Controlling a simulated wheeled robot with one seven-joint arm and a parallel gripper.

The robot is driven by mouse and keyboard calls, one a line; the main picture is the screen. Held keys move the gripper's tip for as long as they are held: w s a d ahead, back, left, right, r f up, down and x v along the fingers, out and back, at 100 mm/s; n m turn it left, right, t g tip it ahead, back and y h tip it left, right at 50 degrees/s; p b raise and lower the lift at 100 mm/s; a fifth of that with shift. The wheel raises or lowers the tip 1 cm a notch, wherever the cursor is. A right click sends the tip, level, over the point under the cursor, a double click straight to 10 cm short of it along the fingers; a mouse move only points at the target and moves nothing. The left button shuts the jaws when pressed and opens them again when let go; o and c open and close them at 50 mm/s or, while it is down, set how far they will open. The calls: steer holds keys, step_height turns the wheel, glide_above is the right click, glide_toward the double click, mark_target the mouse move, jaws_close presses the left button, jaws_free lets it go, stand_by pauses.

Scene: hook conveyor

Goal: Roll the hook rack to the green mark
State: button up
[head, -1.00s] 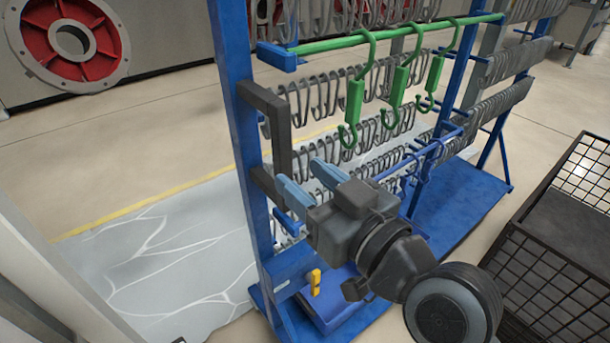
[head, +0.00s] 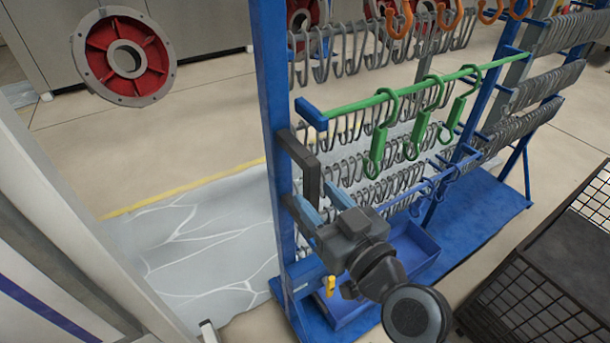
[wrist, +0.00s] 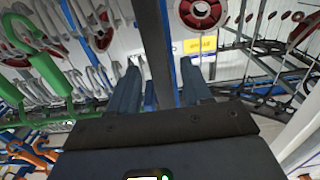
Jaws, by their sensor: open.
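The hook rack (head: 281,150) is a blue frame on a flat blue base, hung with many grey hooks, green hooks (head: 378,150) and orange hooks. A dark upright handle (head: 312,181) is fixed to its near-left post. My gripper (head: 322,207) is open at the lower part of this handle, with its pale blue fingers pointing at the rack. In the wrist view, the dark handle bar (wrist: 152,45) stands between the spread fingers (wrist: 160,82). I cannot tell whether either finger touches it. No green floor mark is visible.
A dark wire-mesh crate (head: 520,300) stands close on the right. A white panel (head: 75,200) borders the left. A grey floor patch with white lines (head: 200,240) and a yellow stripe (head: 180,190) lie left of and behind the rack. A red round flange (head: 124,58) is at the back left.

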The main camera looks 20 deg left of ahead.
mark_target(305, 184)
steer(key=shift+p+x, duration=0.4)
steer(key=shift+x, duration=2.05)
jaws_close()
